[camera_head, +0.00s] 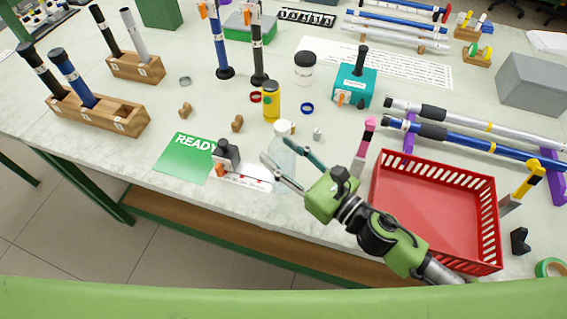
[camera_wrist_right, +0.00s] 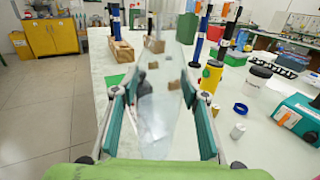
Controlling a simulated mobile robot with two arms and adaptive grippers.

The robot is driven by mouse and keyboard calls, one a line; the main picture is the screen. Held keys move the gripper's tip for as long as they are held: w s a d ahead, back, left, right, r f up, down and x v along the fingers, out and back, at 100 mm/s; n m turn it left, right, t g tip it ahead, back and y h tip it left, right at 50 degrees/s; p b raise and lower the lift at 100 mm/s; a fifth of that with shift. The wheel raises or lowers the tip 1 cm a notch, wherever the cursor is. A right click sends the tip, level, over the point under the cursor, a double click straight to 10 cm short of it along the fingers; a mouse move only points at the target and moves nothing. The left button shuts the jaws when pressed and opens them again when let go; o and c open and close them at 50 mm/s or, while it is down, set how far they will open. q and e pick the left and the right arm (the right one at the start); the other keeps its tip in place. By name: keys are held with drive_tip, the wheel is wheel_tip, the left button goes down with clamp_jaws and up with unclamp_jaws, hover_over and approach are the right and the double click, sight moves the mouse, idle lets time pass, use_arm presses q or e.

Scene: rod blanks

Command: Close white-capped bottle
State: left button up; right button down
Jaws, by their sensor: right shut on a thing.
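A clear, see-through bottle (camera_head: 282,172) is between the fingers of my right gripper (camera_head: 277,150), over the table near its front edge. In the right wrist view the faint clear bottle (camera_wrist_right: 155,122) fills the gap between the green fingers (camera_wrist_right: 155,92), and its outline is hard to make out. A small white cap (camera_head: 284,127) shows just beyond the fingers, near the yellow bottle. It looks apart from the clear bottle in the wrist view (camera_wrist_right: 214,110). My left gripper is out of view.
A yellow bottle (camera_head: 271,102), white jar (camera_head: 305,70), blue ring (camera_head: 307,108) and small metal cylinder (camera_head: 317,134) stand close beyond the gripper. A red basket (camera_head: 438,163) is at right.

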drive_tip(key=shift+w+f+b, duration=0.15)
drive_tip(key=shift+f+b, duration=0.15)
drive_tip(key=shift+b, duration=0.05)
drive_tip(key=f+b, duration=0.3)
drive_tip(key=shift+w+d+f, duration=0.1)
drive_tip(key=shift+w+f, duration=0.15)
drive_tip(key=shift+f, duration=0.05)
drive_tip(key=shift+r, duration=0.15)
drive_tip(key=c, duration=1.2)
unclamp_jaws()
drive_tip(key=shift+f, duration=0.2)
drive_tip(key=shift+c, duration=0.2)
drive_tip(key=shift+r, duration=0.15)
